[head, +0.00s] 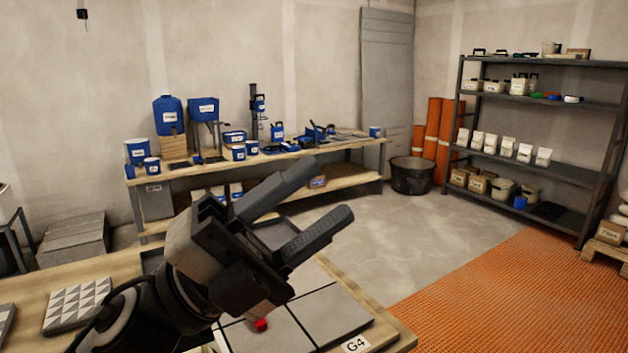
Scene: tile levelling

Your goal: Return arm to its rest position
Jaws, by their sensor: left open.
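My left gripper (318,205) is raised above the near wooden table, in the middle of the head view. Its two dark fingers are apart and point up and to the right. Nothing is between them. The forearm comes in from the bottom left and hides part of the table. A small red object (261,325) sits on the tiles, just below the gripper body. My right gripper is not in view.
A patterned tile (77,305) lies on the table at left. A workbench (330,146) with blue containers and tools stands along the back wall. A black bucket (411,178), a shelf rack (540,108) and orange matting (520,285) are at right. Bare floor lies between.

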